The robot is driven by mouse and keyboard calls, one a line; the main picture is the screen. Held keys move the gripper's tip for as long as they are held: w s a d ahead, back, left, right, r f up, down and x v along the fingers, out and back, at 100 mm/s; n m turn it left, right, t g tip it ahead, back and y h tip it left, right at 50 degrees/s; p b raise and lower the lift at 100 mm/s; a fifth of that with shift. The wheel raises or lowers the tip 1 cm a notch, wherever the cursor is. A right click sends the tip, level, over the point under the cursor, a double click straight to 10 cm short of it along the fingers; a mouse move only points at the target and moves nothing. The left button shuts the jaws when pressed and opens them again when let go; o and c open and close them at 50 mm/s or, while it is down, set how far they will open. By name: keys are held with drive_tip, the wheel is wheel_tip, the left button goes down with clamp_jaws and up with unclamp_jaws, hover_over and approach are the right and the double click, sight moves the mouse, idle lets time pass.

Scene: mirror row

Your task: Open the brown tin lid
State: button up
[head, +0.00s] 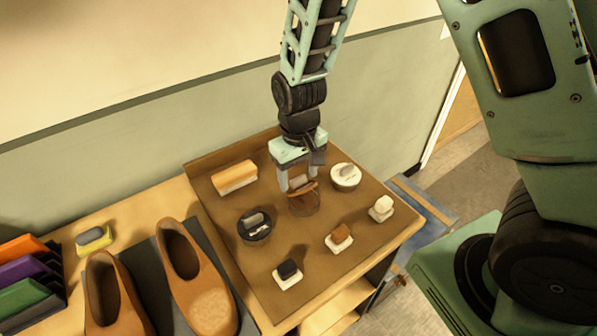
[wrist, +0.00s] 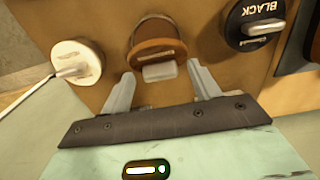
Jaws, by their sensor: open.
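The brown tin (head: 304,208) stands on the brown mat, below my gripper. Its brown lid (head: 306,190) looks tilted up from the tin; I cannot tell how far. The lid also shows in the wrist view (wrist: 150,48), with a pale grey tab (wrist: 160,72) pointing toward me. My gripper (head: 298,186) is over the lid, pointing down. In the wrist view its fingers (wrist: 160,76) are spread, one on each side of the tab, with gaps between. The fingers hide part of the lid in the head view.
A white tin (head: 346,177) and a black tin (head: 254,226) stand close on either side. A brush (head: 235,177), several small blocks such as the cream one (head: 381,209), and a pair of brown shoes (head: 197,275) also lie on the bench.

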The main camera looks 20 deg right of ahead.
clamp_jaws()
